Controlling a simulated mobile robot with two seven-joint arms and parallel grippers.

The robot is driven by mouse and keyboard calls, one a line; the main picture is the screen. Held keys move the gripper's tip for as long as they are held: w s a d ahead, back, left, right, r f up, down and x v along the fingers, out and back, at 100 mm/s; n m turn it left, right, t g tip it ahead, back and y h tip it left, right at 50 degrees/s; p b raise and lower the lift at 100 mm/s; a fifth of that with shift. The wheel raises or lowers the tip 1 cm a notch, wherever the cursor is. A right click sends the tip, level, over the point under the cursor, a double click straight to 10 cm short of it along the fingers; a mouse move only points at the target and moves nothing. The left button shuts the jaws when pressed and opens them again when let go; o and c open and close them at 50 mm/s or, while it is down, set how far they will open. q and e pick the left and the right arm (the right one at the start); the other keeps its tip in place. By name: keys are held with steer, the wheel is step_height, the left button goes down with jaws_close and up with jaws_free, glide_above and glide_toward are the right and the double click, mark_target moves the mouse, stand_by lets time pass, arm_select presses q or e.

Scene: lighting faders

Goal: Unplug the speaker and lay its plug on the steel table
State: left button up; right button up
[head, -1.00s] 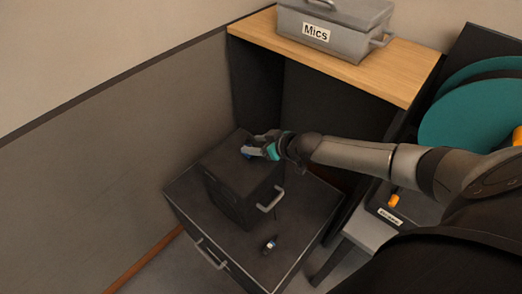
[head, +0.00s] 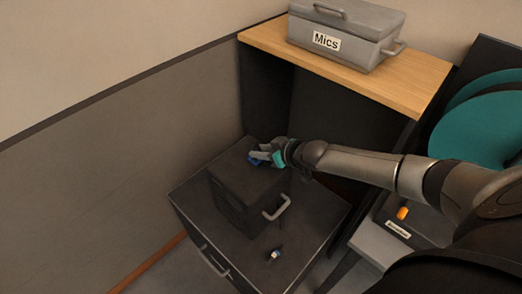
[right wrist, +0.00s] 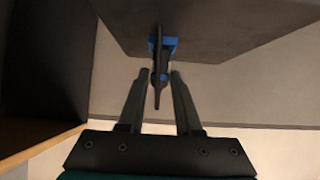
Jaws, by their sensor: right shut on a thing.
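The dark box (head: 240,195), which looks like the speaker, stands on a larger dark case. My right gripper (head: 264,156) is over its top and shut on a slim black piece, apparently the plug (right wrist: 158,78). A blue part (right wrist: 163,46) sits at the plug's far end, against a dark face, and also shows at the fingertips in the head view. I cannot tell whether the plug is still seated there. The grey surface at the lower right, likely the steel table (head: 372,243), is partly hidden by my arm. My left gripper is not in view.
The larger case (head: 300,240) has a handle and a small blue-and-white connector (head: 275,254) on top. A labelled unit with an orange knob (head: 402,213) stands at the right. A grey Mics box (head: 350,35) sits on the wooden shelf (head: 415,88). A wall closes the left side.

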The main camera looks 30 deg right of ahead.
steer(key=shift+r, duration=0.25)
jaws_close()
steer(key=shift+r+p, duration=0.15)
steer(key=shift+p, duration=0.2)
steer(key=shift+r+p, duration=2)
steer(key=shift+r, duration=0.1)
